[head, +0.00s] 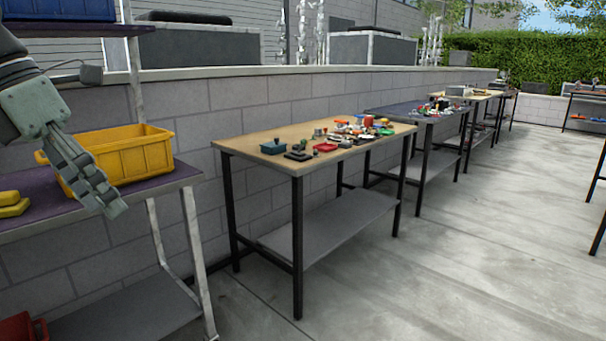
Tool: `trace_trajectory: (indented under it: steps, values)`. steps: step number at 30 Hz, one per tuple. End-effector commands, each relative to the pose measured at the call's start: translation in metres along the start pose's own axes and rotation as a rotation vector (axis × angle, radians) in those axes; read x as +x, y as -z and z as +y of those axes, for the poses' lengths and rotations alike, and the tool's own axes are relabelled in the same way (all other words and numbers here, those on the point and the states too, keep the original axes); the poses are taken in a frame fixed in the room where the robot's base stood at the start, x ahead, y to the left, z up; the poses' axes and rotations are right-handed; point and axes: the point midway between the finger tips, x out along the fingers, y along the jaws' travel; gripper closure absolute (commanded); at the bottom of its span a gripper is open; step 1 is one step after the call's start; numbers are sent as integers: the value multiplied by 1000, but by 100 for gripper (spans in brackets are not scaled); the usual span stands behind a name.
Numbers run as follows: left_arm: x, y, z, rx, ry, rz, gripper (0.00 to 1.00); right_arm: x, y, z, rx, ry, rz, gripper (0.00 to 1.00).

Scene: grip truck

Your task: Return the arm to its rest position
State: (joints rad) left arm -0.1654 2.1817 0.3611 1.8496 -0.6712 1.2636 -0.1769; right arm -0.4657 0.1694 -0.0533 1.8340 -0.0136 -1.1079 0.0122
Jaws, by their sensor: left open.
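My left gripper (97,186) hangs at the left of the head view, at the end of my left arm. Its fingers point down and to the right. It is open, and no object shows between its fingers. It appears in front of a yellow bin (148,157) on a purple-topped shelf (135,190); I cannot tell whether it touches the bin. My right gripper is not in view.
A wooden-topped table (240,141) with several small items stands in the middle, more tables behind it. A block wall (190,110) runs along the back. Yellow objects (12,204) lie on the shelf. The concrete floor (450,260) at right is clear.

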Motion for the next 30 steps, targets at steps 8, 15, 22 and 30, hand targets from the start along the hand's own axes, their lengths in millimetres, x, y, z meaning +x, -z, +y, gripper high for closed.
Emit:
trace_trajectory:
  steps: [8, 15, 22, 30]
  values:
    - [32, -44, 46, -318, 300, -501, 28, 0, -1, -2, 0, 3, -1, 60]
    - [72, -39, 163, -947, 558, -1053, 28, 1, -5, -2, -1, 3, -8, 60]
    - [178, 54, 260, -1671, 615, -1364, 28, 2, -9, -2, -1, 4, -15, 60]
    - [340, 180, 258, -2416, 480, -1404, 28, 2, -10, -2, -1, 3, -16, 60]
